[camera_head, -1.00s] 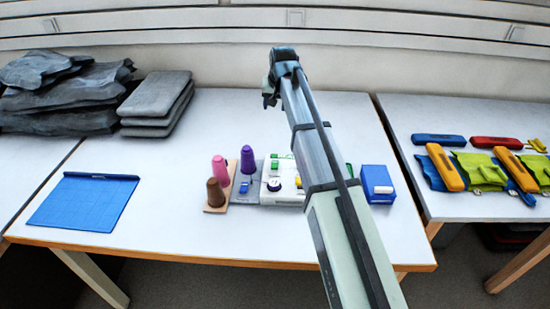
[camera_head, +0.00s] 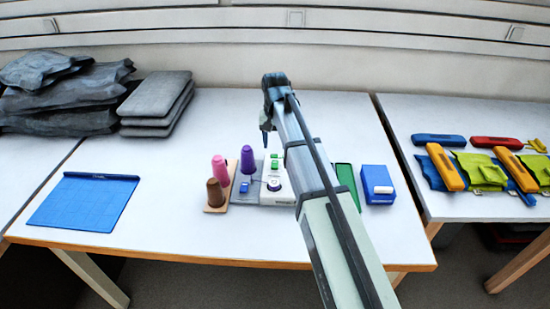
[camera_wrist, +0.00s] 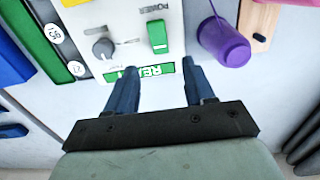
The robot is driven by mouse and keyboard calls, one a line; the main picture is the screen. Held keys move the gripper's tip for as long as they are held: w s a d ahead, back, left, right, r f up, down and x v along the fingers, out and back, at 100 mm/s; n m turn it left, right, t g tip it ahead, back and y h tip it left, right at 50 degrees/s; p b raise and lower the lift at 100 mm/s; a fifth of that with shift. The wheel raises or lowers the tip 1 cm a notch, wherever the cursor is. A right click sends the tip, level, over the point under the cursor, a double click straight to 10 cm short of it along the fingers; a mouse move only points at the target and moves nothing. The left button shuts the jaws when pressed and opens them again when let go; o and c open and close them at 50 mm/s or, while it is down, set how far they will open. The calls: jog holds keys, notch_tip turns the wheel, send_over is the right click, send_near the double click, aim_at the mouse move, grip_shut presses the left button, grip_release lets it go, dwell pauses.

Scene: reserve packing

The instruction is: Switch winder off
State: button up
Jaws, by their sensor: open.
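The winder is a white box (camera_head: 275,198) near the front middle of the table, partly hidden behind my arm. In the wrist view its white panel (camera_wrist: 140,15) shows a green switch (camera_wrist: 157,36) by the word POWER, a grey knob (camera_wrist: 103,48) and a green label (camera_wrist: 155,70) whose text is only partly readable. A purple cone (camera_head: 247,158) stands on a grey base beside it. My gripper (camera_wrist: 160,68) is open and empty, pointing down above the panel. The green switch lies just beyond and between its fingertips in the picture. No contact shows.
A pink cone (camera_head: 220,170) and a brown cone (camera_head: 215,192) stand on a wooden base at left. A green tray (camera_head: 347,182) and a blue box (camera_head: 377,185) are at right. A blue mat (camera_head: 85,200) lies farther left.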

aim_at(275, 162)
notch_tip(275, 162, down, 8)
jog(key=shift+r, duration=0.25)
jog(key=shift+c, duration=0.4)
